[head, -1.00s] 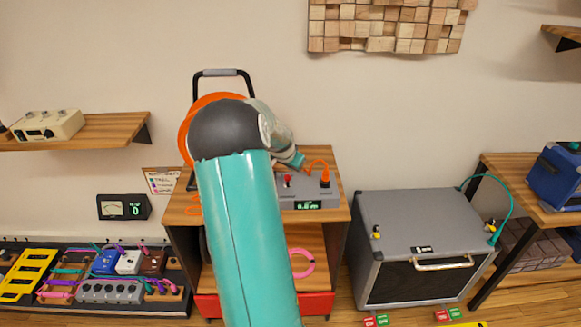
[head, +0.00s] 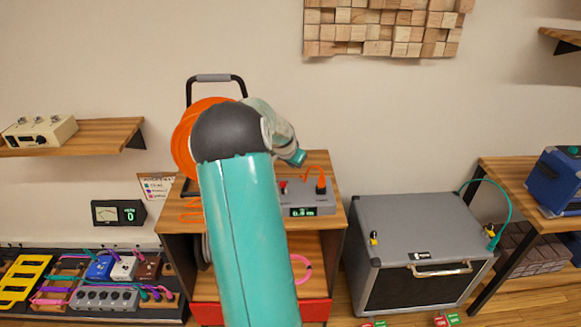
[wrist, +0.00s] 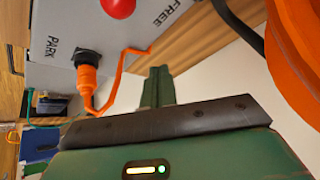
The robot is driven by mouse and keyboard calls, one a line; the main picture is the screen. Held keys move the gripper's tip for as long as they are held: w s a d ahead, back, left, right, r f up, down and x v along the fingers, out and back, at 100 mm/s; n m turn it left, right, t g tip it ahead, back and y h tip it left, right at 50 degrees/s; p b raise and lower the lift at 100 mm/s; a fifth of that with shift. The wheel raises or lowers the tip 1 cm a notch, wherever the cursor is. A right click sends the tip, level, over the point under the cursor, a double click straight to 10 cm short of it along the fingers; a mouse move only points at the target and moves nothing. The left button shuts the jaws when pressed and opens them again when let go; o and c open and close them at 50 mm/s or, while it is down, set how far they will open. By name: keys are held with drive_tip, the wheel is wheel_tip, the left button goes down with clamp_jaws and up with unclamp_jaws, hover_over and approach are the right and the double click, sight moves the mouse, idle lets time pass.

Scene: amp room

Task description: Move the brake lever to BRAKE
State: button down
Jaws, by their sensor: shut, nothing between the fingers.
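A red round knob (head: 283,187), probably the brake lever's end, stands on the grey control box (head: 318,211) beside the orange cable reel (head: 190,140). In the wrist view the knob (wrist: 118,6) is at the top edge, and most of its stem is out of frame. The box face there shows the words PARK and FREE; I see no BRAKE label. My gripper (head: 297,157) is above the box, up and right of the knob in the head view. In the wrist view my gripper (wrist: 157,75) has its green fingers shut and empty, apart from the knob.
An orange plug (wrist: 87,75) with an orange cable sits in the box near PARK. The reel's orange rim (wrist: 297,60) and black frame (wrist: 235,25) are close at right in the wrist view. A grey amp (head: 420,225) stands right of the wooden stand (head: 335,215).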

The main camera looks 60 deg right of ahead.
drive_tip(key=s+a+r, duration=0.2)
drive_tip(key=a+r, duration=0.4)
drive_tip(key=a, duration=0.1)
drive_tip(key=shift+a+r, duration=0.2)
drive_tip(key=shift+a, duration=0.1)
drive_tip(key=shift+d, duration=0.1)
